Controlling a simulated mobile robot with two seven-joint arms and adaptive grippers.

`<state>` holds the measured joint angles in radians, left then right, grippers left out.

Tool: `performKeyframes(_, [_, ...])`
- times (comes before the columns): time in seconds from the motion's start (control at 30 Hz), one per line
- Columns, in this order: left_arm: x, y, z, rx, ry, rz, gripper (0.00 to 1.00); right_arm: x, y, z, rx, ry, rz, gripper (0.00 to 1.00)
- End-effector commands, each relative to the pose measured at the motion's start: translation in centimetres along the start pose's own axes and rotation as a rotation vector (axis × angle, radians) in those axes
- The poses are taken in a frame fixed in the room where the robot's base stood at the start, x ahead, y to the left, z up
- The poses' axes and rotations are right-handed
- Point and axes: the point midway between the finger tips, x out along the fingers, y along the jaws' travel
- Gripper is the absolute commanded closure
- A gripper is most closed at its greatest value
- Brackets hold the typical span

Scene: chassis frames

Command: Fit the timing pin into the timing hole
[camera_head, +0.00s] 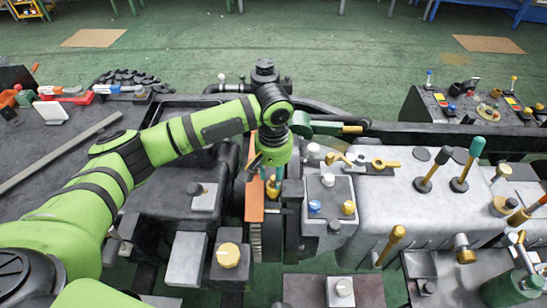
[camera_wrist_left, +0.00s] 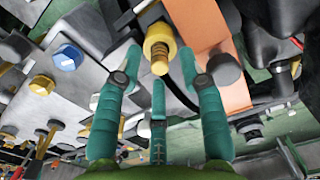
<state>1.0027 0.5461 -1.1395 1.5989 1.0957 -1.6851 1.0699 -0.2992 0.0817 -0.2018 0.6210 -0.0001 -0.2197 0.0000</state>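My left gripper (camera_head: 272,182) points down over the narrow gap left of the grey block with blue and yellow knobs. In the left wrist view its teal fingers are spread. A yellow hex-headed piece with a ribbed brass shank (camera_wrist_left: 159,48) shows between the fingertips, with a gap on each side. It looks like the timing pin, but I cannot be sure. In the head view my gripper mostly hides this spot. I cannot make out the timing hole. My right gripper is not in view.
An orange-brown strip (camera_head: 254,185) stands close beside my left gripper. The block with knobs (camera_head: 328,190) is just to its right. The pale machine housing (camera_head: 400,215) carries upright handled pins, one teal-topped (camera_head: 477,147). A control box (camera_head: 465,108) stands at the back right.

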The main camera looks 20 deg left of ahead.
Motion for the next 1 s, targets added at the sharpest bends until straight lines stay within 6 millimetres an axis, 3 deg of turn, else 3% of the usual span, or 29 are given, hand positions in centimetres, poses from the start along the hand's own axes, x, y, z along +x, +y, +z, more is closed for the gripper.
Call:
performKeyframes(0.3, [-6.7, 0.1, -0.1, 0.000, 0.005, 0.003, 0.60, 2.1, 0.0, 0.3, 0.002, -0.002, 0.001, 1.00])
performKeyframes(0.5, [-9.4, 0.1, -0.1, 0.000, 0.003, 0.002, 0.60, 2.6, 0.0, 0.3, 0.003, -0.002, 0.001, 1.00])
performKeyframes(1.0, [-10.2, 0.0, 0.0, -0.001, 0.001, 0.001, 0.60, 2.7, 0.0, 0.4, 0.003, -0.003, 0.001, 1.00])
